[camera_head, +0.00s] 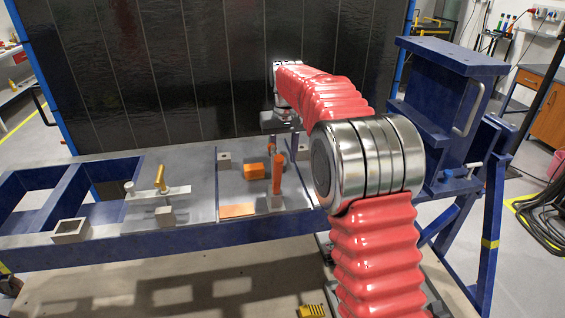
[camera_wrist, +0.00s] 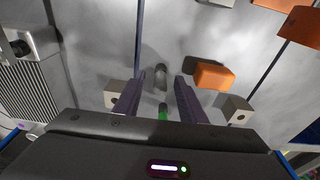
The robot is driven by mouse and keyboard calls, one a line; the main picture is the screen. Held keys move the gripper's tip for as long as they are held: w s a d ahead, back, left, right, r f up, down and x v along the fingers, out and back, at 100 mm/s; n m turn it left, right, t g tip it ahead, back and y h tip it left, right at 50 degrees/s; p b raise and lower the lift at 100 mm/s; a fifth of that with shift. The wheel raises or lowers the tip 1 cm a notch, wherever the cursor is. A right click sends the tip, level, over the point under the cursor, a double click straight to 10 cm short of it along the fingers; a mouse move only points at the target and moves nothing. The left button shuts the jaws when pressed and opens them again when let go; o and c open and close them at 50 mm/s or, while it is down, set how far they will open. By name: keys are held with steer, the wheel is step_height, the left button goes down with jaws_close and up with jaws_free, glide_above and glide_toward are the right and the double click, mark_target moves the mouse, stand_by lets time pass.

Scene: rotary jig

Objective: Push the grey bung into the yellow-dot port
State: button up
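My gripper (camera_wrist: 160,78) is open in the wrist view, its two dark fingers spread apart. A small grey cylinder, probably the grey bung (camera_wrist: 160,77), shows in the gap between the fingertips with clear space on both sides. A small green piece (camera_wrist: 162,112) shows nearer the palm. Two grey blocks with dark round holes, the left block (camera_wrist: 114,99) and the right block (camera_wrist: 237,110), flank the fingers. I cannot make out a yellow dot on either. In the head view my gripper (camera_head: 283,142) hangs over the bench, partly hidden by my arm.
An orange block (camera_head: 252,172), an upright orange cylinder (camera_head: 277,172) and a flat orange plate (camera_head: 238,210) are on the metal bench. A yellow-handled clamp (camera_head: 160,182) stands left. A blue steel column (camera_head: 440,110) rises at the right. Open blue frame bays lie far left.

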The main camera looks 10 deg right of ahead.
mark_target(283, 151)
steer(key=shift+c, duration=0.3)
jaws_close()
steer(key=shift+r, duration=0.15)
step_height(283, 151, up, 10)
steer(key=shift+f, duration=0.15)
stand_by(0.6)
stand_by(0.5)
